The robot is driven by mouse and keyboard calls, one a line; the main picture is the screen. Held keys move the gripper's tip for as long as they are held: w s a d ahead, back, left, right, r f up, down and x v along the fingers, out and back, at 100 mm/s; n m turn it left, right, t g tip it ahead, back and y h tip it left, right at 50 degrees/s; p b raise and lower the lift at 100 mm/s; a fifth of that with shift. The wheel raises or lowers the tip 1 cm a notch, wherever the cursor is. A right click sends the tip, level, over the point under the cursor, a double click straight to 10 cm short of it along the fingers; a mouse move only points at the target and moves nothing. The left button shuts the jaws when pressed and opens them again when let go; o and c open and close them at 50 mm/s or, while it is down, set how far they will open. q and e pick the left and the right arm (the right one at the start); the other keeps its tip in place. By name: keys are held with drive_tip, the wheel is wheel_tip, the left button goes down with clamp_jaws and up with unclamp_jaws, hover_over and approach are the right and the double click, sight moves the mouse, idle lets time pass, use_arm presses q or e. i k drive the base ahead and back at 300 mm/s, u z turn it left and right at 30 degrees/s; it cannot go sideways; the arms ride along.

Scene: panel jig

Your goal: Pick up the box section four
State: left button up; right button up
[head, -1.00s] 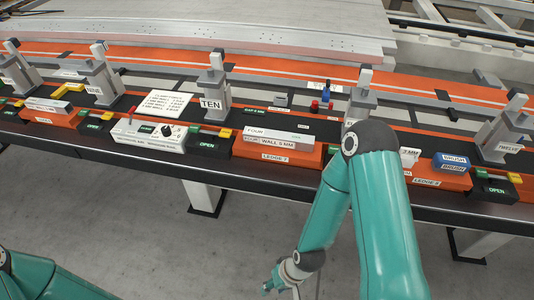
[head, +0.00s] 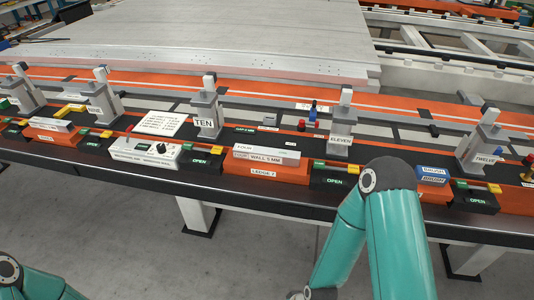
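Box section four (head: 266,153) is a pale grey bar marked FOUR and WALL 5 MM. It lies lengthwise on the orange block labelled LEDGE 2 (head: 264,172), near the front edge of the bench. My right arm comes up from the bottom right, its elbow right of the ledge. Only a bit of its wrist shows at the bottom edge; the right gripper is out of view. My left arm shows at the bottom left corner, its gripper also out of view. No gripper touches the box section.
Grey posts marked TEN (head: 206,122) and ELEVEN (head: 341,140) stand behind. A white control box (head: 146,154) sits left of the ledge, and a black OPEN unit (head: 333,181) right of it. A blue block (head: 433,175) lies further right. The floor in front is clear.

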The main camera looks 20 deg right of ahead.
sight(265, 155)
drive_tip(key=z, duration=0.05)
drive_tip(key=i, duration=0.85)
drive_tip(key=u, duration=0.1)
